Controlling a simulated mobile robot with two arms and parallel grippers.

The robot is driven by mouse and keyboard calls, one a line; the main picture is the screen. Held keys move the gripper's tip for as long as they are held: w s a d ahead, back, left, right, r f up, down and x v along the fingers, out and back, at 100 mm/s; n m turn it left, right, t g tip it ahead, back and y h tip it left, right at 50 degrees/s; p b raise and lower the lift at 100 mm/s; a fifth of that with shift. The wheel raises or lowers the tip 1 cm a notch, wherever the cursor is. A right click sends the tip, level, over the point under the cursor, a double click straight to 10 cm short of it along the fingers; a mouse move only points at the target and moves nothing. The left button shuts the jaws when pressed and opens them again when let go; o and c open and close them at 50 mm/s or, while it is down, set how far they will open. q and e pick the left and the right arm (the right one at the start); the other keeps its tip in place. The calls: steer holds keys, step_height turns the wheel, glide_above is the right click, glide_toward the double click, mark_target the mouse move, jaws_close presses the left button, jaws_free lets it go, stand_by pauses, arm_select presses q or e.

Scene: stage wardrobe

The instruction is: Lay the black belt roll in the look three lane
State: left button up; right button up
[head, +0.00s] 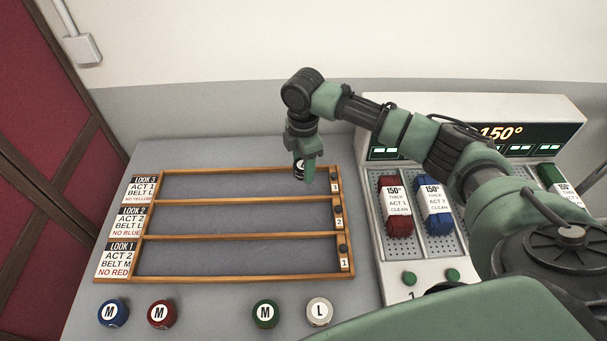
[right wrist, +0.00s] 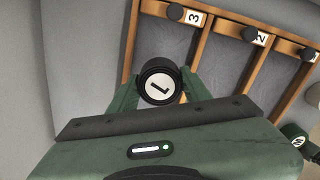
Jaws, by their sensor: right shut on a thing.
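My right gripper (head: 304,172) is shut on the black belt roll (right wrist: 159,83), whose white face reads L in the right wrist view. In the head view the roll (head: 298,171) is mostly hidden behind the fingers, near the back right corner of the wooden rack (head: 240,276). The look three lane (head: 230,186) is the rack's back lane, with a LOOK 3 card (head: 143,188) at its left end. It looks empty. My left gripper is not in view.
Blue (head: 113,312), red (head: 162,313), green (head: 265,313) and white (head: 319,312) rolls stand in front of the rack. The other two lanes look empty. A grey console (head: 393,266) with red (head: 395,205) and blue (head: 433,205) bundles is at right.

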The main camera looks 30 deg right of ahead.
mark_target(303, 185)
steer(key=shift+f, duration=2.4)
steer(key=shift+f, duration=0.1)
steer(key=o, duration=1.2)
step_height(303, 185, up, 12)
steer(key=shift+r+b, duration=0.15)
steer(key=shift+b, duration=0.4)
